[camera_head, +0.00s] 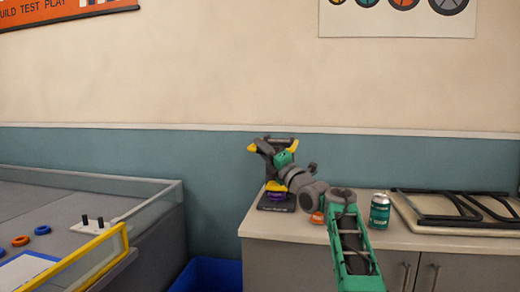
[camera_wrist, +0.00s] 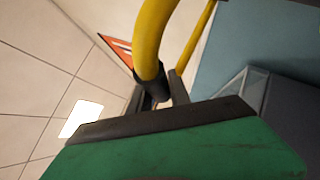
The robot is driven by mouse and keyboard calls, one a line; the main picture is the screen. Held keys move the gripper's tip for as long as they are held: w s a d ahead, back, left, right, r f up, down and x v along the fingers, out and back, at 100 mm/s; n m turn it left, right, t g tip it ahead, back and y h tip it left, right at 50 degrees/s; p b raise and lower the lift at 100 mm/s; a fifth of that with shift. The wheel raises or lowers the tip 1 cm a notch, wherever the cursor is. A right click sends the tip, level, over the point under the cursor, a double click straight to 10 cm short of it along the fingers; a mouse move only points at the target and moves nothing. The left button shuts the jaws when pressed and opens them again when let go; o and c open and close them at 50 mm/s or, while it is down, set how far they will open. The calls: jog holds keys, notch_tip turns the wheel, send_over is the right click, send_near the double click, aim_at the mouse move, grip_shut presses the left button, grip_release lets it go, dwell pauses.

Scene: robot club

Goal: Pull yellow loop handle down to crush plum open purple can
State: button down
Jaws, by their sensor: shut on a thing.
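The can crusher (camera_head: 277,207) stands on the cabinet top with a dark base and dark upper frame. Its yellow loop handle (camera_head: 293,146) shows on both sides of the top, partly behind my gripper (camera_head: 284,158). The purple can (camera_head: 277,197) sits low in the crusher, partly hidden by my arm; whether it is upright or deformed is too small to tell. In the wrist view the yellow loop handle (camera_wrist: 151,42) curves between the dark fingers of my gripper (camera_wrist: 160,92), which is shut on it.
A green can (camera_head: 380,212) stands on the cabinet top (camera_head: 300,226) right of my arm. Black frames on a board (camera_head: 455,208) lie farther right. An orange item (camera_head: 317,217) is partly hidden beside my arm. A blue bin (camera_head: 210,275) and a walled game table (camera_head: 150,215) are at left.

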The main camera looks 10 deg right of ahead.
jog(key=shift+s+a+r, duration=0.15)
jog(key=shift+a+r, duration=0.1)
jog(key=c, duration=1.4)
grip_release()
jog(key=shift+s, duration=0.1)
jog(key=shift+o, duration=1)
jog(key=shift+f, duration=0.1)
jog(key=shift+d, duration=0.1)
jog(key=b+v, duration=0.1)
jog(key=v, duration=0.6)
jog(key=shift+s+f, duration=0.15)
jog(key=shift+s, duration=0.1)
jog(key=shift+d, duration=0.2)
